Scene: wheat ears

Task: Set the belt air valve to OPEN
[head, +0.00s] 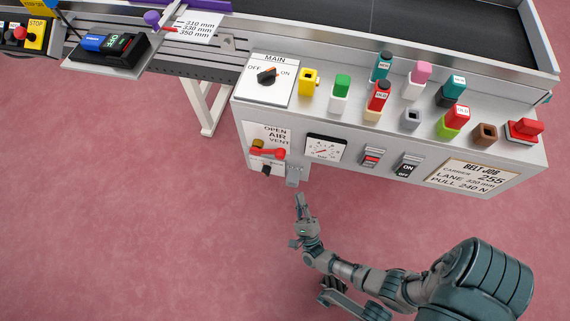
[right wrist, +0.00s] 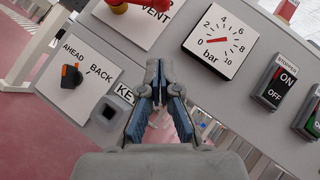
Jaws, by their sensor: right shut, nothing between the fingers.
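The air valve's red handle (head: 267,152) is on the left part of the control box's front, beside the words OPEN, AIR and VENT. It lies nearly level, with OPEN above it and VENT towards its right end. In the right wrist view, part of the red handle (right wrist: 121,4) shows at the top edge, cut off. My right gripper (head: 299,199) is shut and empty, below and right of the valve and apart from it. In the right wrist view its fingers (right wrist: 157,72) are together. My left gripper is not in view.
Right of the valve are a bar gauge (head: 325,149), a stopper switch (head: 370,157) and an ON/OFF switch (head: 406,166). An AHEAD/BACK knob (right wrist: 71,76) and a key switch (right wrist: 108,109) sit below the valve. Several coloured blocks stand on the box top near the MAIN switch (head: 267,76).

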